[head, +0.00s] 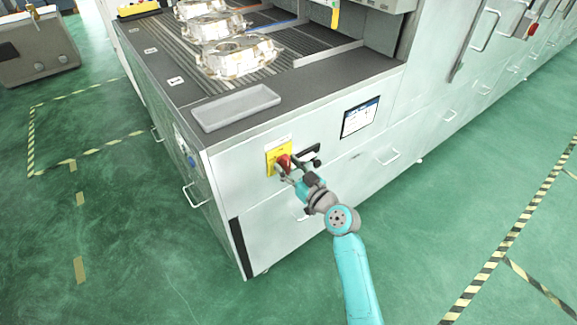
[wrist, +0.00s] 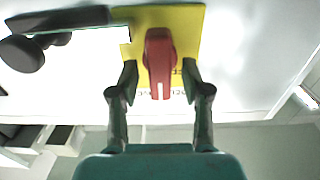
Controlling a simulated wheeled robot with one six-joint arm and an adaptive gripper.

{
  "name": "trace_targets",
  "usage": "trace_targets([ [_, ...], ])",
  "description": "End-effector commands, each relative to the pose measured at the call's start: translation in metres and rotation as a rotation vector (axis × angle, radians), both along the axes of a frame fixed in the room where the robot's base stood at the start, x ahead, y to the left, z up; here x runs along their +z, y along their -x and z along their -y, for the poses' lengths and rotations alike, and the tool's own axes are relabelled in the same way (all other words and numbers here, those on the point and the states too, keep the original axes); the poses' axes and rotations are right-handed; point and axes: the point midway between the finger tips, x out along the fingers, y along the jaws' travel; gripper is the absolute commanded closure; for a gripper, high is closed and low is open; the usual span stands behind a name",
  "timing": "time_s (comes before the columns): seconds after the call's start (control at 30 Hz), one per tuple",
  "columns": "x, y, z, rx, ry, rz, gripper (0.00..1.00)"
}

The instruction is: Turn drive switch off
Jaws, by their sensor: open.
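The drive switch is a red rotary handle (head: 284,163) on a yellow plate (head: 272,154), fixed to the front face of a white machine cabinet. In the wrist view the red handle (wrist: 159,64) points along the picture's vertical, with a white mark near its lower end, on the yellow plate (wrist: 190,22). My gripper (head: 290,172) is at the switch. In the wrist view my gripper (wrist: 159,84) is open, one finger on each side of the handle's lower end. Small gaps show between fingers and handle. Lettering on the plate is partly hidden by the fingers.
A black handle (wrist: 55,20) with a round knob sits beside the plate. A labelled panel (head: 360,117) and drawer handles are on the cabinet face. A grey tray (head: 235,107) and several castings (head: 238,57) rest on top. Green floor (head: 130,230) is clear at left.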

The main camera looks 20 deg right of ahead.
Motion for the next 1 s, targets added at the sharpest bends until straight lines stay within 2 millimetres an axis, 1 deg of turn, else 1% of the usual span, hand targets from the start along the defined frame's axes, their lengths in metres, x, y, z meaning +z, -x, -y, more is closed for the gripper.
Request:
trace_targets([
  [0.07,-0.0001,0.0002,0.0001,0.0,0.0,0.0,0.52],
  [0.17,-0.0001,0.0003,0.0001,0.0,0.0,0.0,0.75],
  [0.2,-0.0001,0.0003,0.0001,0.0,0.0,0.0,0.85],
  [0.27,-0.0001,0.0003,0.0001,0.0,0.0,0.0,1.0],
  [0.67,-0.0001,0.0003,0.0005,0.0,-0.037,-0.012,1.0],
  [0.87,-0.0002,0.0,0.0014,0.0,-0.139,-0.045,1.0],
  [1.0,-0.0003,-0.0003,0.0021,0.0,-0.249,-0.081,1.0],
])
